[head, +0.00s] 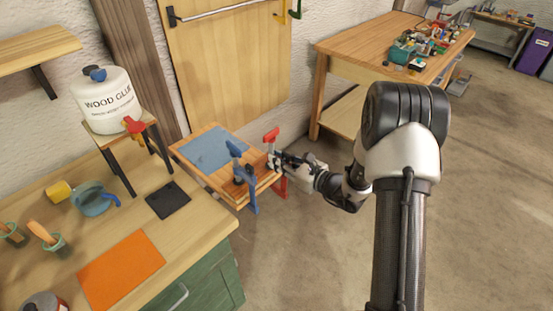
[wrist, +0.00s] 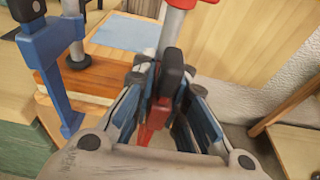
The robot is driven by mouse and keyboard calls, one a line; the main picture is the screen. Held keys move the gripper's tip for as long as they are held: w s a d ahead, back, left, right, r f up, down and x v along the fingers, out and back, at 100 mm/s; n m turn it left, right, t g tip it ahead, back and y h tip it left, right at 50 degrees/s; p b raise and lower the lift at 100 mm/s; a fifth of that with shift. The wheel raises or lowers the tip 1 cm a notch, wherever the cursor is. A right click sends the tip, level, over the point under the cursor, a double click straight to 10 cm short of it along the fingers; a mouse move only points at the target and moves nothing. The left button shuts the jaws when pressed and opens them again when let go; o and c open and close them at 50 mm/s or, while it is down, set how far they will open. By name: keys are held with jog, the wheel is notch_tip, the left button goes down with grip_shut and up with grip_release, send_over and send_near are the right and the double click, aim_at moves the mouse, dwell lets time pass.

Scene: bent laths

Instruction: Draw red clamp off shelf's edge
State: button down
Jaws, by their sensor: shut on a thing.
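The red clamp (head: 271,136) stands upright at the right front corner of a wooden shelf (head: 205,175), with its red lower part hanging below the edge level. My gripper (head: 276,163) is shut on the red clamp, reaching in from the right. In the wrist view the red clamp (wrist: 150,133) sits between my fingers (wrist: 155,95), its grey bar rising behind them. My fingers hide part of it, so I cannot tell whether its jaws still touch the wood. A blue clamp (head: 240,172) grips the same edge to the left and shows in the wrist view (wrist: 52,45).
A blue sheet (head: 215,148) lies on the shelf. At left, a workbench (head: 205,215) bears a small stand with a glue jug (head: 105,98) and a red item (head: 134,126) at its edge. Open floor (head: 310,240) lies right of the shelf; another bench (head: 345,45) stands behind.

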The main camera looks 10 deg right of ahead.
jog(key=f+v, duration=0.1)
jog(key=v, duration=0.6)
jog(key=shift+s+d, duration=0.25)
dwell(0.7)
